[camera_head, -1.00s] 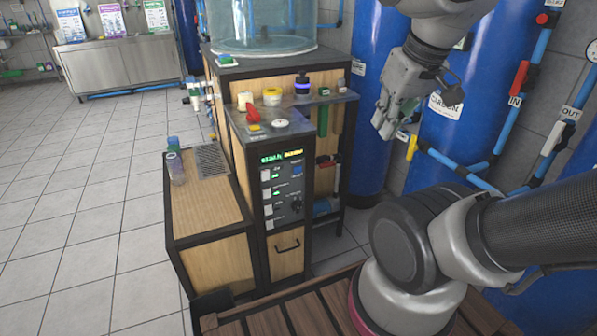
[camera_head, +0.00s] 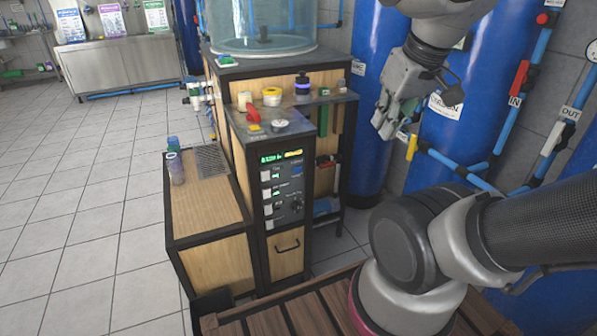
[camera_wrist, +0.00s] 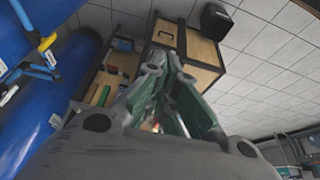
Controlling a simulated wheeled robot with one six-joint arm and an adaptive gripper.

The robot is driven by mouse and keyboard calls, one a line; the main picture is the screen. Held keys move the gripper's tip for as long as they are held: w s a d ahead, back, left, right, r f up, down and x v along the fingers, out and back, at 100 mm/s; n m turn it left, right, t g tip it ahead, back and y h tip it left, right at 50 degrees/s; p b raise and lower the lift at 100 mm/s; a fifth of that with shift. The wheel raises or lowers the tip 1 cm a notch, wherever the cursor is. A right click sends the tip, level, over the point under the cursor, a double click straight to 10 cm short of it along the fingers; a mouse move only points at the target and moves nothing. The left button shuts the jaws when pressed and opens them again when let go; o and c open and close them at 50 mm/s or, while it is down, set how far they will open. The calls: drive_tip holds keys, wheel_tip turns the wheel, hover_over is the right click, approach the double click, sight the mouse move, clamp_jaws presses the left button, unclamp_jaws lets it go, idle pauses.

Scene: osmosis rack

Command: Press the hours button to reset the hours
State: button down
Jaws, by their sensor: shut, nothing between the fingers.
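The control panel (camera_head: 283,189) is on the front of the wood-and-black cabinet. It has lit green and yellow displays (camera_head: 281,157) at its top, a column of pale square buttons, a blue button (camera_head: 297,172) and a dark knob (camera_head: 296,206). The labels are too small to read, so I cannot tell which one is the hours button. My gripper (camera_head: 384,123) is shut and empty, up and to the right of the panel, in front of the blue tanks and apart from the cabinet. In the wrist view my gripper (camera_wrist: 172,62) points toward the cabinet, whose panel is hidden there.
A red item (camera_head: 252,116), a yellow-lidded jar (camera_head: 272,96) and a dark bottle (camera_head: 302,86) stand on the cabinet's shelves. A bottle (camera_head: 176,168) stands on the lower left box (camera_head: 205,205). Blue tanks (camera_head: 455,140) and pipes crowd the right. The tiled floor at left is clear.

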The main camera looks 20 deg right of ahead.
wheel_tip(320, 180, down, 11)
drive_tip(key=w+d+m+g+y, duration=0.1)
drive_tip(key=d+m+g+y, duration=0.15)
drive_tip(key=m+g, duration=0.2)
drive_tip(key=w+a+f+m+y, duration=0.35)
drive_tip(key=f+m, duration=0.25)
drive_tip(key=f, duration=0.2)
drive_tip(key=w+a+f+m+y, duration=0.3)
drive_tip(key=f+m+y, duration=0.1)
drive_tip(key=f+m, duration=0.35)
drive_tip(key=w+f+m+t, duration=0.7)
drive_tip(key=w+f+m, duration=0.2)
drive_tip(key=w+f, duration=0.15)
drive_tip(key=w+d+m+t+h, duration=0.2)
drive_tip(key=w+d+m+t, duration=0.1)
drive_tip(key=w, duration=0.4)
drive_tip(key=shift+w+d+r+m, duration=0.3)
drive_tip(key=shift+m, duration=0.3)
